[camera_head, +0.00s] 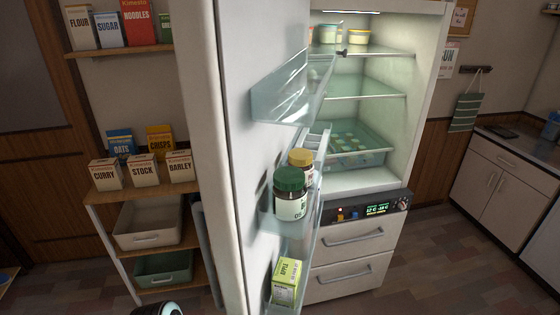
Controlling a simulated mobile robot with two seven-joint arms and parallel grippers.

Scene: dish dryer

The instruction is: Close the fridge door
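The fridge door (222,150) stands wide open, swung toward me, its edge facing the camera. Its inner side faces right and carries clear bins (290,92). A green-lidded jar (289,195), a yellow-lidded jar (301,158) and a green carton (285,282) stand in the lower door bins. The fridge (422,110) is lit inside, with shelves, small tubs (329,34) and a clear drawer (352,150). Neither gripper can be made out. Only a rounded dark and white piece, seemingly of my own arm, shows at the bottom edge left of the door.
A wooden shelf unit (95,195) with boxes and bins stands left of the door, close behind it. Two closed drawers (350,276) sit under the fridge compartment. A counter with cabinets (500,185) is at the right. The floor right of the fridge is clear.

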